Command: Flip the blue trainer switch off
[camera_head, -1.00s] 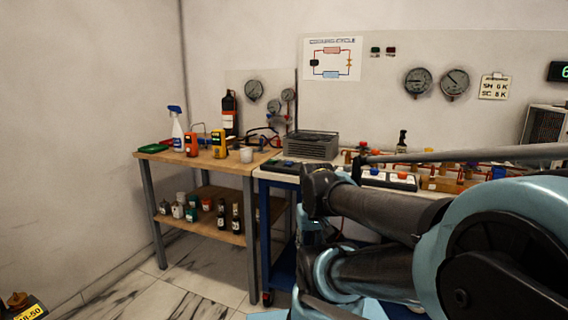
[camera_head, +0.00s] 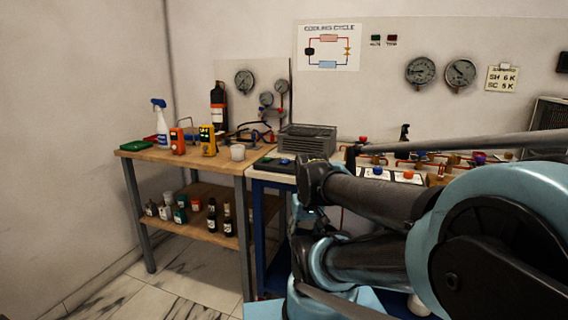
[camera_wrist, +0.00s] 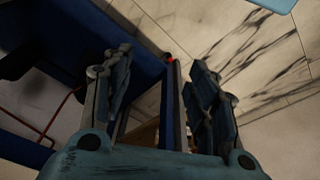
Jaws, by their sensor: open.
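The blue trainer (camera_head: 257,215) is a blue-framed cart with a light top, standing to the right of the wooden bench. A white panel with a blue knob (camera_head: 377,171) and a red knob (camera_head: 408,175) lies on its top. A small dark box (camera_head: 273,166) is near its left end. I cannot make out which part is the switch; my arm covers much of the cart. In the wrist view, my gripper (camera_wrist: 160,62) is open and empty, with blue frame bars (camera_wrist: 148,65) and floor beyond its fingers. The gripper is not clearly seen in the head view.
The wooden bench (camera_head: 135,154) at the left carries a spray bottle (camera_head: 161,123), yellow and orange meters and a white cup (camera_head: 237,152). Bottles stand on its lower shelf. A grey vented unit (camera_head: 307,140) sits at the cart's back. Marble floor (camera_head: 120,295) is clear at lower left.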

